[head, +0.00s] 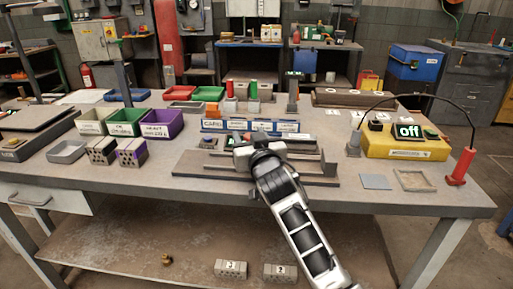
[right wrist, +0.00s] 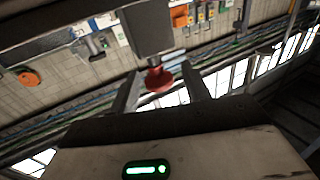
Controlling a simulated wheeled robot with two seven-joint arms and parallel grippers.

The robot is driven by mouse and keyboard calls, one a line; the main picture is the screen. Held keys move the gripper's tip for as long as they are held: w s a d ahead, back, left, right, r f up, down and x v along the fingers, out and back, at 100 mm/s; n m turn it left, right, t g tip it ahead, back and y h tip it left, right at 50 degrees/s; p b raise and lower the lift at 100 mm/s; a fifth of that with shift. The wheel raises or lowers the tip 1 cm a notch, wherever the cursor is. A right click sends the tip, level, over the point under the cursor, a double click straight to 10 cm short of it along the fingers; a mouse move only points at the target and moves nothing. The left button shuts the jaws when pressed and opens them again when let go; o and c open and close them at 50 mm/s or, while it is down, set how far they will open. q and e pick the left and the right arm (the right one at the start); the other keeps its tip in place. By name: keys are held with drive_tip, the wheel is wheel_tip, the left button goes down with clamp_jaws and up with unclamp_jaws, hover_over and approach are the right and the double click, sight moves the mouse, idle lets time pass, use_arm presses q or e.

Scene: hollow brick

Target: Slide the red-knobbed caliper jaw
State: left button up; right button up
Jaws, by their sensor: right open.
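The caliper (head: 308,181) lies on the workbench, a long dark metal base with an upright jaw at its right end. My right gripper (head: 250,142) is above its left part and hides much of that area. In the right wrist view, the red knob (right wrist: 158,82) hangs from a dark grey block (right wrist: 147,28), which looks like the sliding jaw. The fingers of the right gripper (right wrist: 160,86) are open on either side of the knob, with gaps visible. I cannot tell how deep the knob sits between them. My left gripper is in neither view.
A yellow box with an "off" display (head: 408,131) and a red probe (head: 461,167) are at the right. The bench front is clear.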

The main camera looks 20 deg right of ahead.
drive_tip(key=s, duration=1.5)
drive_tip(key=shift+s+a, duration=0.3)
drive_tip(key=shift+a, duration=0.05)
drive_tip(key=s+a+f+n+g+y+p, duration=0.1)
drive_tip(key=s+a+f+g+y, duration=0.1)
drive_tip(key=s+f, duration=0.7)
drive_tip(key=s+a+f+n+g+y+p, duration=0.1)
drive_tip(key=s+a+f+g+y, duration=0.1)
drive_tip(key=s+f+g, duration=0.3)
drive_tip(key=s+f, duration=0.3)
drive_tip(key=f, duration=0.4)
drive_tip(key=shift+s+a+f+n+p, duration=0.25)
drive_tip(key=shift+s+f+n+p, duration=0.05)
drive_tip(key=shift+s+f+n, duration=0.1)
